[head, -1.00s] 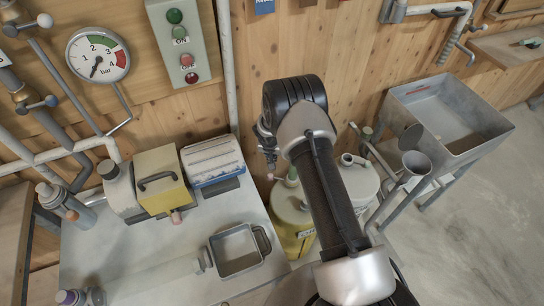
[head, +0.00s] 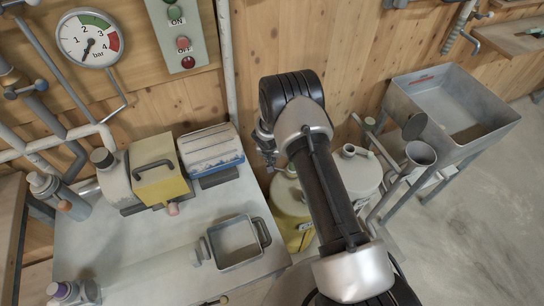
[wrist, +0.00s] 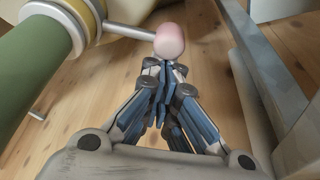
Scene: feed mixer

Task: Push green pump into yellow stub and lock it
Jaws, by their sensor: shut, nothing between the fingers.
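In the wrist view a thick green cylinder (wrist: 35,70), which looks like the green pump, enters a yellow collar (wrist: 90,15) at upper left. This looks like the yellow stub. A metal lever runs right from there to a pink ball knob (wrist: 169,42). My gripper (wrist: 165,75) is shut and empty, its fingertips just below the knob; I cannot tell whether they touch. In the head view my gripper (head: 269,157) hangs beside a yellow canister (head: 288,205) with a small green part (head: 291,171) on top, partly hidden by my arm.
A white canister (head: 355,175) stands right of my arm. A bench (head: 120,245) at left carries a yellow box (head: 160,180), a blue-edged unit (head: 211,152) and a square metal container (head: 236,245). A grey trough (head: 450,105) stands at right. The wooden wall is close behind my gripper.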

